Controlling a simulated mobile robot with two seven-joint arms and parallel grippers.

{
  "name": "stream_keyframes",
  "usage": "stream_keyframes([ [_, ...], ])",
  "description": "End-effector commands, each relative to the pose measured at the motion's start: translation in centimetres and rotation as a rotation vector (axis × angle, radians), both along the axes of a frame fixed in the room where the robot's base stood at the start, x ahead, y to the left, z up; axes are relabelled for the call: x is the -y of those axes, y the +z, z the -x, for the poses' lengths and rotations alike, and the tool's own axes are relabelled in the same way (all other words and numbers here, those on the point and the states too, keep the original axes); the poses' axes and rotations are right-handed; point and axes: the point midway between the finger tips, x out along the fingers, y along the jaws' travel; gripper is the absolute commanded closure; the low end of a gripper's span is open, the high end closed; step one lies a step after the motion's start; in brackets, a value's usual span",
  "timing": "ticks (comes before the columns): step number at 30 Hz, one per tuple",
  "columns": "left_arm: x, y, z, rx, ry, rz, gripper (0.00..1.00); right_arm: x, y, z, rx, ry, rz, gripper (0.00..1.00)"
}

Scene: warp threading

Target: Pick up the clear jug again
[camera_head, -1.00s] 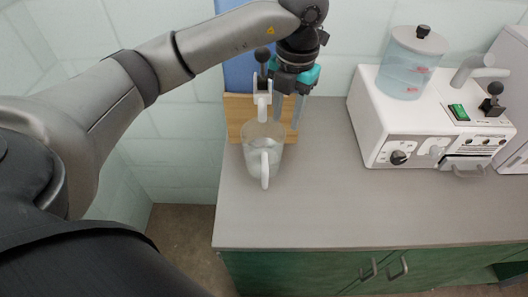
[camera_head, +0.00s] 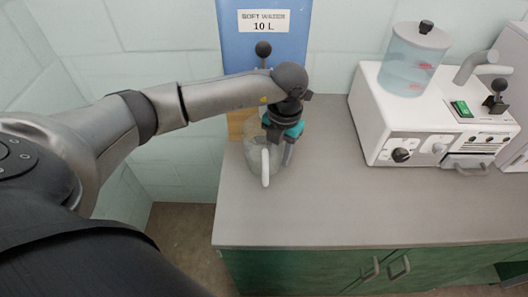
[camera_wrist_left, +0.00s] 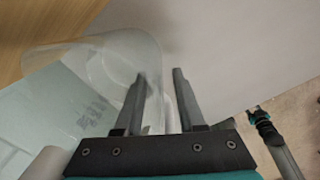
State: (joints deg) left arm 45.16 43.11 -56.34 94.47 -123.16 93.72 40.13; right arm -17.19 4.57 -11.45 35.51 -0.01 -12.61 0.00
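The clear jug (camera_head: 254,161) stands on the grey counter below the blue water dispenser, its white handle (camera_head: 265,168) facing me. In the head view my left gripper (camera_head: 285,157) points down at the jug's right side, hiding part of it. In the left wrist view the left gripper (camera_wrist_left: 160,74) is open, its two fingers apart. One finger overlaps the see-through jug wall (camera_wrist_left: 98,62) and the other is just outside it. I cannot tell whether either touches the jug. A black and teal part at the right edge (camera_wrist_left: 262,122) looks like my right gripper; its fingers are unclear.
The blue dispenser (camera_head: 232,45) labelled soft water, 10 L, stands behind the jug with a wooden block (camera_head: 236,122) below. A white machine (camera_head: 375,120) with a clear tank (camera_head: 410,65) is at the right. The counter (camera_head: 310,215) between is clear.

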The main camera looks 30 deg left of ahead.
Motion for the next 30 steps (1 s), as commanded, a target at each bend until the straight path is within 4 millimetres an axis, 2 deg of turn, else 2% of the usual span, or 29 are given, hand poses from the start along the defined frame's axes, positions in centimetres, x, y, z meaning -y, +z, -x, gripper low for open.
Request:
stream_keyframes([
  [7, 0.01, -0.25, -0.01, 0.0, -0.001, 0.0, 0.61, 0.04, -0.01, 0.02, 0.0, 0.0, 0.0, 0.5],
  [18, 0.01, -0.2, -0.02, 0.001, -0.001, 0.0, 1.0, 0.05, -0.01, 0.02, 0.0, 0.0, 0.0, 0.5],
  [30, 0.03, -0.19, -0.01, 0.0, -0.001, 0.001, 1.0, 0.05, -0.01, 0.02, 0.0, 0.0, 0.0, 0.5],
])
